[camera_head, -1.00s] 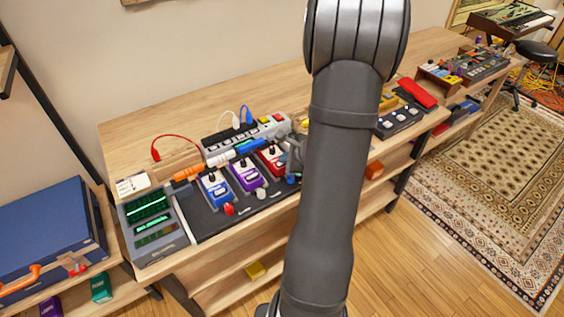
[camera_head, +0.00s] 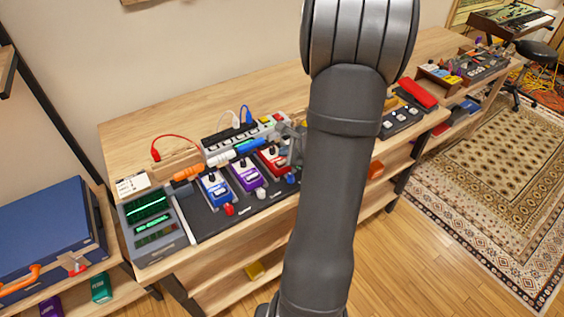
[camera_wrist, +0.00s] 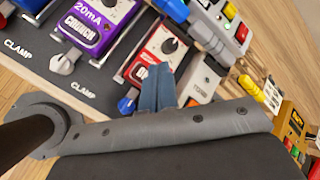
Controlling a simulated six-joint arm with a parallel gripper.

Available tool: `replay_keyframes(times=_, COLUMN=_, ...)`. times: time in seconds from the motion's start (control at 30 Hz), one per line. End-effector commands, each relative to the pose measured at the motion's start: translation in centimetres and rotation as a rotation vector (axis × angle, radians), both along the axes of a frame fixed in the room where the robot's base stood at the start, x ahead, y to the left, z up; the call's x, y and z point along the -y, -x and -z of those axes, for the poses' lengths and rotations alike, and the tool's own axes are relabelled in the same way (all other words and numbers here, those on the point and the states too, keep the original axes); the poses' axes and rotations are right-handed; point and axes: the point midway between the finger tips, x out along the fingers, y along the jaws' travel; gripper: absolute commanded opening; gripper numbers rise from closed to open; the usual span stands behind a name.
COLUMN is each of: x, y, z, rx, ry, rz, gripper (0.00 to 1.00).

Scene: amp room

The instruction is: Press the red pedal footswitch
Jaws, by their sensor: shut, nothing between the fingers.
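The red pedal (camera_head: 273,160) sits on the dark pedal board, to the right of the purple pedal. In the wrist view the red pedal (camera_wrist: 148,52) shows a black knob and a white label area. My gripper (camera_wrist: 158,72) is shut and empty, with its fingertips over the lower right part of the red pedal. The fingers hide part of that pedal, and I cannot make out its footswitch. Whether the tips touch it cannot be told. In the head view my gripper (camera_head: 291,143) is partly hidden behind my arm.
The purple pedal (camera_head: 247,175) and the blue pedal (camera_head: 215,188) stand to the left. A power strip (camera_head: 216,138) with plugs lies behind them. A blue clamp knob (camera_wrist: 127,103) sits close to the fingers. A screened device (camera_head: 152,222) stands at the board's left end.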

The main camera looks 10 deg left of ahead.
Motion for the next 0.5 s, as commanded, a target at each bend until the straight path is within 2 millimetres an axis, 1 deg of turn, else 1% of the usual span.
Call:
replay_keyframes(times=0.03, x=0.0, y=-0.1, z=-0.7, rx=0.005, ry=0.001, rz=-0.001, gripper=0.00)
replay_keyframes(times=0.3, x=0.0, y=0.0, z=-3.3, rx=0.004, ry=0.000, rz=-0.001, gripper=0.00)
replay_keyframes(times=0.5, x=0.0, y=0.0, z=-3.9, rx=0.001, ry=0.000, rz=-0.001, gripper=0.00)
